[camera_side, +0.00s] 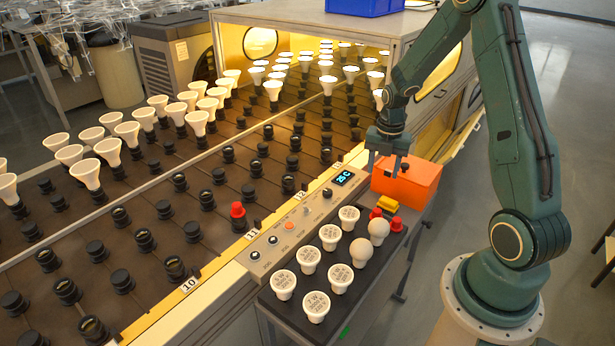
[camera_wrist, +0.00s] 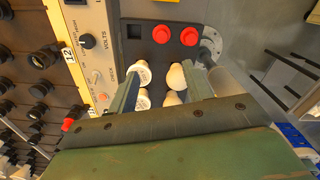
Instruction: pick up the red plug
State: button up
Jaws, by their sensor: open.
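Two red plugs sit side by side at the end of the black tray. In the side view they are the left one (camera_side: 376,213) and the right one (camera_side: 396,224); the wrist view shows two round red tops, left (camera_wrist: 161,34) and right (camera_wrist: 190,36). A third red plug (camera_side: 237,213) stands on the dark rack; a red piece also shows at the left of the wrist view (camera_wrist: 68,125). My gripper (camera_side: 385,170) is open and empty, above the tray end, in front of the orange bin. In the wrist view its fingers (camera_wrist: 163,75) frame white bulbs below; the red tops lie beyond the fingertips.
White bulbs (camera_side: 309,259) stand on the black tray (camera_side: 345,318). A control panel (camera_side: 290,232) runs along the tray's left side. The rack holds many sockets and lamps.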

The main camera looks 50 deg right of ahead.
jog(key=shift+s+d+f+n, duration=0.15)
jog(key=shift+d+f+n, duration=0.25)
jog(key=shift+f, duration=0.35)
jog(key=shift+f, duration=0.1)
send_over(377, 210)
jog(key=shift+s+d+f, duration=0.1)
jog(key=shift+f, duration=4.1)
jog(key=shift+f, duration=0.1)
jog(key=shift+f, duration=2.5)
jog(key=shift+c, duration=0.4)
jog(key=c, duration=1)
